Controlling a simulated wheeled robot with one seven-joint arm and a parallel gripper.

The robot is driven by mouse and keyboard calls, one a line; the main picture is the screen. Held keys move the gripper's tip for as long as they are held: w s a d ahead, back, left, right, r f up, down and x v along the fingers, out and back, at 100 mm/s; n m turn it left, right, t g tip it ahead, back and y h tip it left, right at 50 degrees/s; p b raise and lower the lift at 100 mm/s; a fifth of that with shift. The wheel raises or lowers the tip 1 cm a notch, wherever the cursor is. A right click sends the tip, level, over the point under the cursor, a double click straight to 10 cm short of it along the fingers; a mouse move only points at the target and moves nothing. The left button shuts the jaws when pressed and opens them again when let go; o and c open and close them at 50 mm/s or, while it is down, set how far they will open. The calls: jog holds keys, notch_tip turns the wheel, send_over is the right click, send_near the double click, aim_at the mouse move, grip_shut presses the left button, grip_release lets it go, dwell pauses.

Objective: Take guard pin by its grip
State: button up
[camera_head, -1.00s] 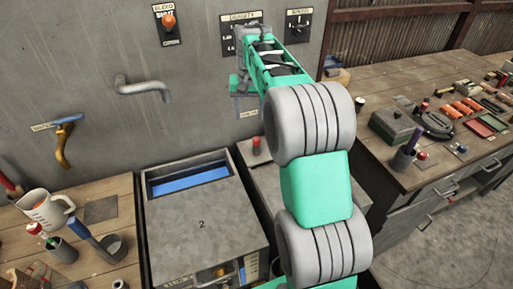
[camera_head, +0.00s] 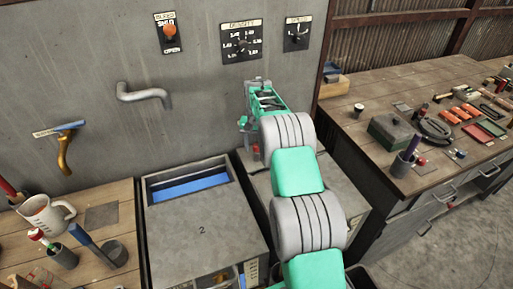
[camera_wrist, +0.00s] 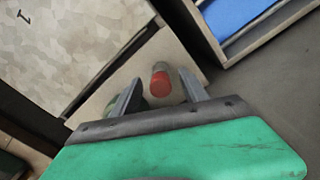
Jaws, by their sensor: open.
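The guard pin shows in the wrist view as a short upright post with a red grip (camera_wrist: 160,84), standing on a pale surface. In the head view only a sliver of red (camera_head: 256,152) shows beside my arm, on the grey cabinet right of the box marked 2. My gripper (camera_wrist: 158,77) is open, with one grey finger on each side of the red grip in the wrist view. I cannot tell whether the fingertips are level with the grip; no contact shows. In the head view the fingers are largely hidden by my arm.
The box marked 2 (camera_head: 202,232) with a blue-lined opening (camera_head: 190,188) stands just left. The wall behind carries a grey pipe (camera_head: 145,92), a density dial (camera_head: 241,42) and a bleed switch (camera_head: 168,33). A cluttered workbench (camera_head: 350,115) lies to the right.

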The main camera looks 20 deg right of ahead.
aim_at(256, 145)
grip_shut()
dwell(0.4)
notch_tip(256, 145, up, 10)
jog(key=shift+r+b, duration=0.1)
jog(key=shift+b, duration=1.1)
